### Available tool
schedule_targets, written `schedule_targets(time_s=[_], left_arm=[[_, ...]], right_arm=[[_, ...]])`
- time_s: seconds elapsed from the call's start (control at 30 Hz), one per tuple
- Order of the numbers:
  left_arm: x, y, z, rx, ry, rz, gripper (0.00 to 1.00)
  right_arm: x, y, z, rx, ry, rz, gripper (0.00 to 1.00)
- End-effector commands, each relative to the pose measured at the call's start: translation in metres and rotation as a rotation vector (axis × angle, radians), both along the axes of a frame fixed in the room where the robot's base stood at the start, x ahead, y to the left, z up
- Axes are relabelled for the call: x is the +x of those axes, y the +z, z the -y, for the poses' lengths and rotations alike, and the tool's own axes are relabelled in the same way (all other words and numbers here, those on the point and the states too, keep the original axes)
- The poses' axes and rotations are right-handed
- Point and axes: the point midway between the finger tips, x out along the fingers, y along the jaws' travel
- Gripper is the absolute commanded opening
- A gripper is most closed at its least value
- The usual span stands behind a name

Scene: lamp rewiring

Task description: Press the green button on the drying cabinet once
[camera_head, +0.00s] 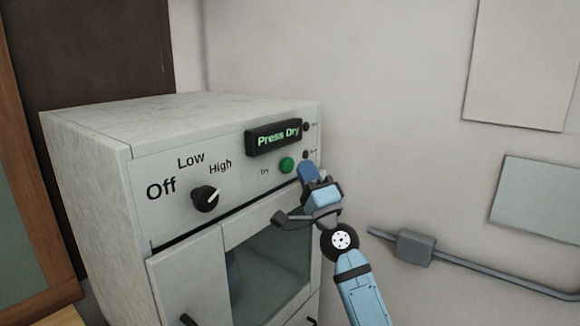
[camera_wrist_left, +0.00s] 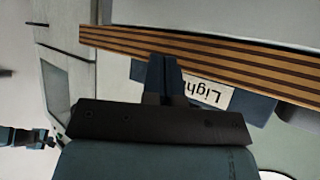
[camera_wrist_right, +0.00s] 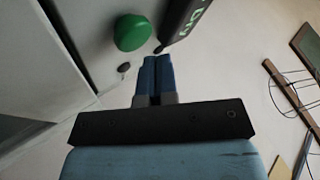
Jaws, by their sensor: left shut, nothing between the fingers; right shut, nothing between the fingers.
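The drying cabinet (camera_head: 90,128) is a pale grey box with a control panel on its front. The round green button (camera_head: 286,164) sits on that panel below a dark display reading "Press Dry" (camera_head: 273,137). My right gripper (camera_head: 306,170) is shut and empty, just right of the button in the head view. In the right wrist view, the green button (camera_wrist_right: 132,33) stands up and left of the shut fingertips (camera_wrist_right: 157,60), with a visible gap in the picture. My left gripper (camera_wrist_left: 164,62) is shut and empty in the left wrist view, away from the button.
A black knob (camera_head: 205,198) marked Off, Low and High is left on the panel. Small dark knobs (camera_head: 306,127) line its right edge. A glass-fronted door (camera_head: 262,268) is below. A striped wooden edge (camera_wrist_left: 220,58) and a "Ligh" label (camera_wrist_left: 211,93) are near my left gripper.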

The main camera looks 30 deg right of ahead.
Motion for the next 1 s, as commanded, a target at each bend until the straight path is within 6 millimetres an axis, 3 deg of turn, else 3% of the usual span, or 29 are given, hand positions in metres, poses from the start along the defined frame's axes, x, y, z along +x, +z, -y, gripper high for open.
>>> schedule_targets(time_s=[1.0], left_arm=[[-0.0006,-0.0023,0.0005,0.000,-0.001,-0.001,0.00]], right_arm=[[0.0079,0.0002,-0.0034,0.000,0.000,0.000,0.00]])
